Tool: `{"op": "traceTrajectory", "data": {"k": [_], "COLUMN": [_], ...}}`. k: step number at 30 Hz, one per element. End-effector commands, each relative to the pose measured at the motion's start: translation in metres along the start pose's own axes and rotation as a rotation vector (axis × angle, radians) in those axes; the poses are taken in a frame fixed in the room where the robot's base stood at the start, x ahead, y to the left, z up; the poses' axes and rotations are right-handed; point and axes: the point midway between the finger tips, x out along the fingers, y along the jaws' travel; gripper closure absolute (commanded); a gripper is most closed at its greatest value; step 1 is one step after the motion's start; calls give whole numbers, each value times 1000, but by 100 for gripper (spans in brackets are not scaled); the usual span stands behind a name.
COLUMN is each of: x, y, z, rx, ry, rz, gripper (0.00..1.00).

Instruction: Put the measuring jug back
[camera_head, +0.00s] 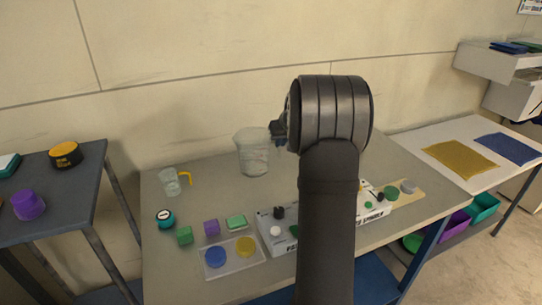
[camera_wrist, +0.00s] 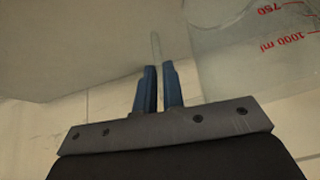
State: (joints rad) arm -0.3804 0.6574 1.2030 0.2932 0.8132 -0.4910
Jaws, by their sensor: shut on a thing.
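The measuring jug (camera_head: 251,157) is clear and large, and stands out upright near the back of the middle table. I cannot tell whether its base touches the table. In the wrist view its wall (camera_wrist: 262,60) with red marks "750" and "1000 ml" fills the upper right. My gripper (camera_wrist: 158,66) has blue fingers shut on a thin clear strip, which looks like the jug's handle (camera_wrist: 155,44). In the head view my gripper (camera_head: 278,130) is at the jug's upper right side, partly hidden by my arm.
A small clear jug with a yellow handle (camera_head: 171,183) stands left on the table. In front are a teal round item (camera_head: 165,219), green and purple blocks, a clear tray (camera_head: 232,267) with blue and yellow discs, and a white panel. My arm hides the table's middle.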

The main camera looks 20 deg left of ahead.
Motion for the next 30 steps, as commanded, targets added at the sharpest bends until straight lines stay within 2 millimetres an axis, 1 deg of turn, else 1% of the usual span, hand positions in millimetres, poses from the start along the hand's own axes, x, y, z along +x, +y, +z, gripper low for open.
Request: {"op": "traceTrajectory", "data": {"k": [1, 3, 6, 9, 11, 18, 21, 30], "x": [9, 18, 26, 30, 33, 60, 64, 66], "y": [-8, -14, -20, -22, -22, -20, -20, -19], "z": [-3, -6, -10, -10, -8, 8, 10, 12], "rx": [-4, -2, -2, 0, 0, 1, 1, 0], "ry": [0, -1, 1, 2, 1, 0, 0, 0], "rz": [-1, -1, 0, 0, 0, 1, 1, 1], "gripper": [100, 100, 100, 100, 100, 100, 100, 100]}}
